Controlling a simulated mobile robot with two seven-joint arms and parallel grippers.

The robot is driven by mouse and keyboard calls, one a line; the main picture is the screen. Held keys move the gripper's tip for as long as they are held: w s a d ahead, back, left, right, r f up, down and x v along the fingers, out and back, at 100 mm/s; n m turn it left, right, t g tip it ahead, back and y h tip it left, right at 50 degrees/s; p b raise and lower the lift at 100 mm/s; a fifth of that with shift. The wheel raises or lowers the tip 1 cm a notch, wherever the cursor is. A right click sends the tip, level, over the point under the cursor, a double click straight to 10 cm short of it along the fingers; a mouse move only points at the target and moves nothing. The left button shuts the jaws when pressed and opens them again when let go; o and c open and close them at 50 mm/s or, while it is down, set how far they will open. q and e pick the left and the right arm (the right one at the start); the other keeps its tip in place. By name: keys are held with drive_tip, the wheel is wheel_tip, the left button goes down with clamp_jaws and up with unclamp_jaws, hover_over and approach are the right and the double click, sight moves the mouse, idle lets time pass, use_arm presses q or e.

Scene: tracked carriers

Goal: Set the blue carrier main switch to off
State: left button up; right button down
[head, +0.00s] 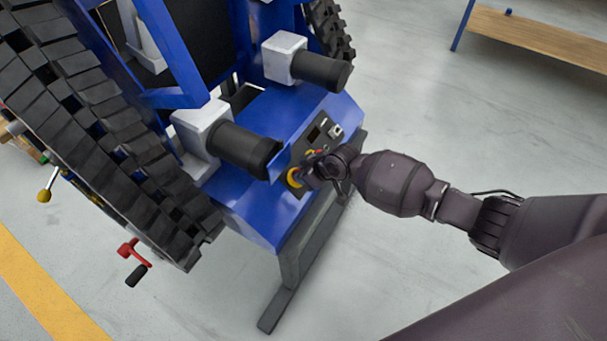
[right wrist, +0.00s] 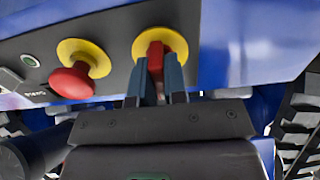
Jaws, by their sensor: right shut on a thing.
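The blue carrier (head: 245,218) stands tilted in the head view, with a dark control panel (head: 318,132) on its end. The main switch, a red handle on a yellow disc (right wrist: 157,48), is at the top middle of the right wrist view. In the head view its yellow disc (head: 293,178) shows at the panel's lower end, and my gripper partly covers it. My right gripper (right wrist: 157,70) is shut on the red handle, one finger on each side. It also shows at the panel in the head view (head: 313,176). The handle's exact setting is hard to tell. My left gripper is out of view.
A red mushroom button (right wrist: 73,80) on a yellow disc sits close left of the switch in the right wrist view. Two black cylinders (head: 240,148) (head: 320,70) jut out beside the panel. A black track (head: 110,130) is at left.

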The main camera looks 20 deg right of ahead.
drive_tip(key=c, duration=1.2)
unclamp_jaws()
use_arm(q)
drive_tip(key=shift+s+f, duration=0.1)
use_arm(e)
drive_tip(key=shift+o, duration=0.2)
drive_tip(key=shift+r, duration=0.1)
drive_tip(key=shift+d+r, duration=0.1)
drive_tip(key=shift+r, duration=0.1)
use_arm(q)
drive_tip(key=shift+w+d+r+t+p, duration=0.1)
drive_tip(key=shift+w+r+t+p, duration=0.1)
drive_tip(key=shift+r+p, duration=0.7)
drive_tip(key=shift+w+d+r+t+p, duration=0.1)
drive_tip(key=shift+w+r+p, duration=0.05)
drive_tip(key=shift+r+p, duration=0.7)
use_arm(e)
drive_tip(key=v, duration=1)
drive_tip(key=shift+s, duration=0.2)
drive_tip(key=shift+r, duration=0.1)
